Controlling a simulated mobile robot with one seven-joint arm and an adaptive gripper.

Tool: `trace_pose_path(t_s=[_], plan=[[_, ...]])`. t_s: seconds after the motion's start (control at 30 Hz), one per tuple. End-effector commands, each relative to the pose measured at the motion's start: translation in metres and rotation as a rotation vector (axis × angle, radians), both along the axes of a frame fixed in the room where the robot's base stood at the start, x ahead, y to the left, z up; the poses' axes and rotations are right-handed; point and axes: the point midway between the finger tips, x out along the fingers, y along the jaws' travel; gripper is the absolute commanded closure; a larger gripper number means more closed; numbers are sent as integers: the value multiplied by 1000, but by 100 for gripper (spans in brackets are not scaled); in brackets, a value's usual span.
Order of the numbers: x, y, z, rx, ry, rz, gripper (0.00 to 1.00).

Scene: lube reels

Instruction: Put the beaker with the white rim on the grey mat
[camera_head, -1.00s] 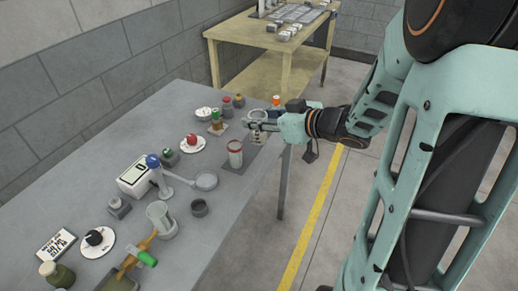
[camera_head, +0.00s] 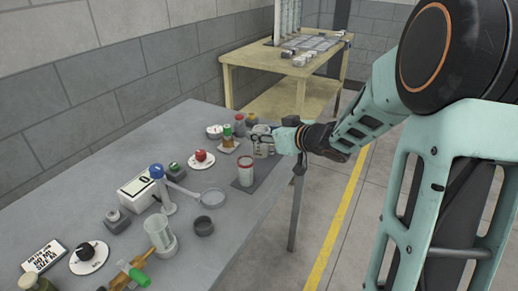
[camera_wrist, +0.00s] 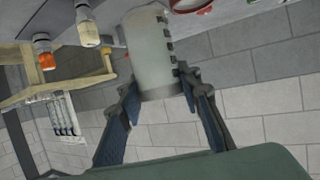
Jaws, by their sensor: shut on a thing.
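My gripper (camera_head: 272,141) is shut on a pale beaker with a white rim (camera_head: 262,136) near the table's right edge. In the wrist view, the fingers (camera_wrist: 160,88) close on both sides of the same grey-white beaker (camera_wrist: 151,50), which has dark marks along its side. Whether its base touches the table cannot be told. A beaker with a red rim (camera_head: 246,172) stands upright on that mat.
Small bottles (camera_head: 239,125) and a round plate with a red knob (camera_head: 201,158) stand left of my gripper. A wooden table (camera_head: 255,53) is behind.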

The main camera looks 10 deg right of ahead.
Motion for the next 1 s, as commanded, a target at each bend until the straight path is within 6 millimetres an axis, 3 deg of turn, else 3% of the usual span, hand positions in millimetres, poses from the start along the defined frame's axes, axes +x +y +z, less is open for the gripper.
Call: trace_pose_path(t_s=[0.03,0.1,0.47,0.7,1.0], plan=[[7,0,-17,2,5,0,93],[16,0,-27,2,5,2,93],[38,0,-49,0,3,1,93],[42,0,-84,0,5,1,93],[42,-1,-84,0,2,0,93]])
